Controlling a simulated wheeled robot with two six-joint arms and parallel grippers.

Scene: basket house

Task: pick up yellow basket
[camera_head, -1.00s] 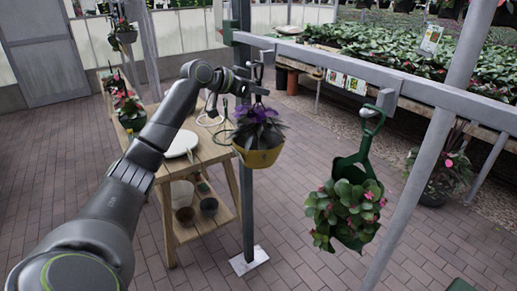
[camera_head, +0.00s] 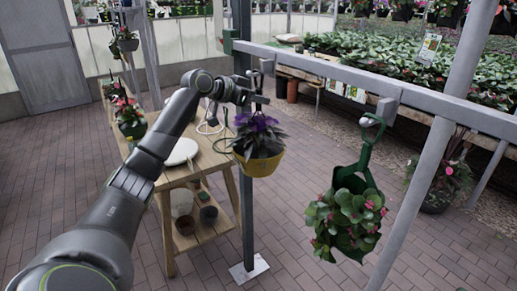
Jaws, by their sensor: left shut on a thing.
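The yellow basket (camera_head: 259,162) hangs near the middle of the head view, with purple flowers and dark leaves above its rim. My left arm reaches in from the left, and my left gripper (camera_head: 254,92) is above the plant, at the upper part of the basket's hanger. It is shut on the hanger. The basket hangs upright below it, in front of the grey post. The exact contact of the fingers is small and partly hidden by the gripper. My right gripper is not in view.
A grey metal rail (camera_head: 345,72) runs from the post (camera_head: 245,205) to the right. A green hanging basket (camera_head: 349,205) with pink flowers hangs from it by a hook. A wooden table (camera_head: 207,162) with a white plate (camera_head: 182,152) stands behind my arm. Brick floor is open in front.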

